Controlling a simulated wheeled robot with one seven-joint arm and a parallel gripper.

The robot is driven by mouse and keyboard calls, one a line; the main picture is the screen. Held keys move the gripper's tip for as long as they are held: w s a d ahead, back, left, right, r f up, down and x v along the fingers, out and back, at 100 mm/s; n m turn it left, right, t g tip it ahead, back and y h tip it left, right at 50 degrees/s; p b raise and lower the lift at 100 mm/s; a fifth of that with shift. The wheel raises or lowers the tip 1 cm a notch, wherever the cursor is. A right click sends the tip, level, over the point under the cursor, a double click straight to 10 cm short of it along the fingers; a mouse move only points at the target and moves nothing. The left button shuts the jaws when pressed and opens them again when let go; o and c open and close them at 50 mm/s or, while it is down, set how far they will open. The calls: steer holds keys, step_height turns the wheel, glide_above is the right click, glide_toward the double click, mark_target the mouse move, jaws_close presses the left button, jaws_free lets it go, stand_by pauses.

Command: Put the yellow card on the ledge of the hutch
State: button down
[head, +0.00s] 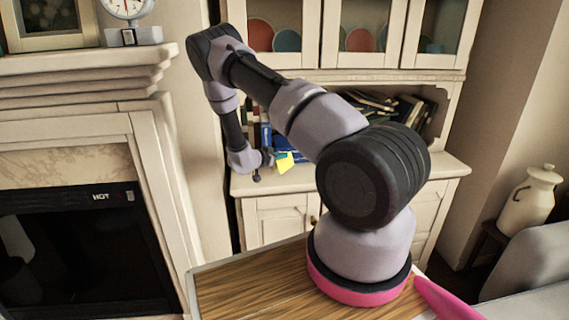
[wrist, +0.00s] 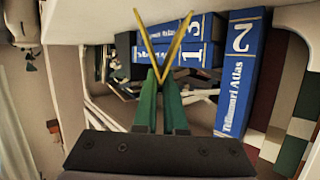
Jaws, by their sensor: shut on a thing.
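The yellow card (head: 285,163) is in my gripper (head: 274,158), in front of the hutch's open shelf. In the wrist view my gripper's green fingers (wrist: 160,82) are shut on the card (wrist: 179,40), which shows nearly edge-on as a thin V beyond the fingertips. The hutch (head: 447,122) is cream, with a ledge (head: 310,178) below the open shelf. In the head view the card appears just above the ledge near its left end; I cannot tell whether it touches.
Blue atlas volumes (wrist: 240,75) and other books (head: 412,112) fill the shelf behind the card. Glass doors (head: 440,35) are above the shelf. A fireplace (head: 80,240) is at left; a cream jug (head: 531,198) stands at right. The ledge's right part (head: 448,165) looks clear.

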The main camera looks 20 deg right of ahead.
mark_target(281, 162)
steer(key=shift+f, duration=1.5)
steer(key=shift+f, duration=0.1)
steer(key=c, duration=1)
jaws_free()
